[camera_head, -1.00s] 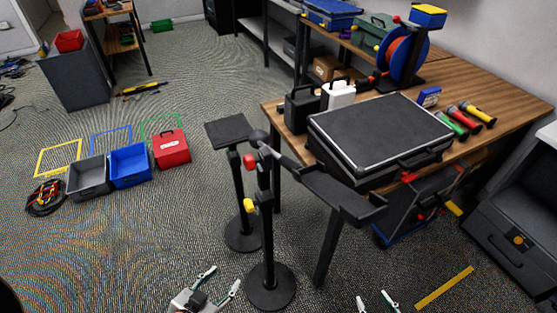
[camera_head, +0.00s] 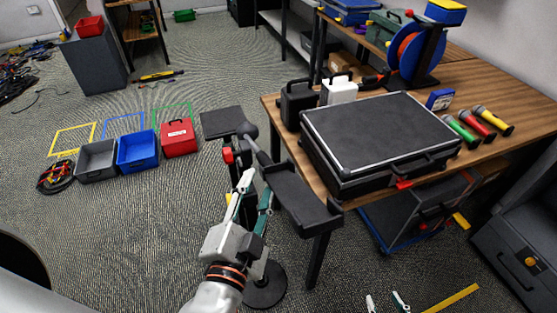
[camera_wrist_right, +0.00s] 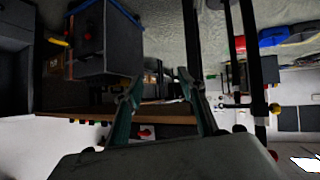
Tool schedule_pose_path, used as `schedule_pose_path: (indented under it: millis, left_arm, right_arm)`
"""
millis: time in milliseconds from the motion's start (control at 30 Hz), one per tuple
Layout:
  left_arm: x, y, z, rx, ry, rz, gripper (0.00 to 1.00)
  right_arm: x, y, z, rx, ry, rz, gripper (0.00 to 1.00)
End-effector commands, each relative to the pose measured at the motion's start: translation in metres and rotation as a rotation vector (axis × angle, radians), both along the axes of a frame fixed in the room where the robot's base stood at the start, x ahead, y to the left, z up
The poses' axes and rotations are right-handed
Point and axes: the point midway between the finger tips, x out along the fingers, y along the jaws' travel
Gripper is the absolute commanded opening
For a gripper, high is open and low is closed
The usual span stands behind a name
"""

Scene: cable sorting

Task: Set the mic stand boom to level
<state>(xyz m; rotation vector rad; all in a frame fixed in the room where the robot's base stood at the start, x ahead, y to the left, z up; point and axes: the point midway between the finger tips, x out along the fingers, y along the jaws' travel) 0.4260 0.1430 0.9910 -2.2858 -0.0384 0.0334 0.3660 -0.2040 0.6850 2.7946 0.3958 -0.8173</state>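The mic stand has a round black base (camera_head: 265,287) and an upright black pole, with a red knob (camera_head: 228,155) high up and a yellow knob (camera_head: 229,198) lower. Its boom (camera_head: 262,157) is tilted in the head view, running from a dark rounded end (camera_head: 246,131) down right towards a dark tray-like piece (camera_head: 308,208); its far end is unclear. My left gripper (camera_head: 257,184) is at the stand, fingers apart and pointing up, below the boom; contact is unclear. My right gripper (camera_head: 386,298) is open and empty near the bottom edge; its fingers also show apart in the right wrist view (camera_wrist_right: 157,83).
A second stand with a flat black top (camera_head: 222,122) is just behind. The wooden table (camera_head: 530,110) at right bears a large black case (camera_head: 380,130). Grey (camera_head: 97,160), blue (camera_head: 137,151) and red (camera_head: 179,138) containers stand on the floor at left, with open floor before them.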

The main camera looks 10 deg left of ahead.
Motion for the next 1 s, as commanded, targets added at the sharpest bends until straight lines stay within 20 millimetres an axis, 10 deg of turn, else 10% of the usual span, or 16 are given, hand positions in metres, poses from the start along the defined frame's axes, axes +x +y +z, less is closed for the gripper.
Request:
schedule_pose_path:
  millis: [600, 1000]
  left_arm:
    - [0.067, 0.004, 0.007, 0.011, -0.011, 0.006, 0.34]
    - [0.077, 0.005, 0.005, 0.008, -0.009, 0.006, 0.34]
  right_arm:
    - [-0.004, -0.002, 0.017, -0.004, 0.017, -0.005, 0.40]
    - [-0.006, -0.012, 0.012, -0.016, 0.030, -0.020, 0.40]
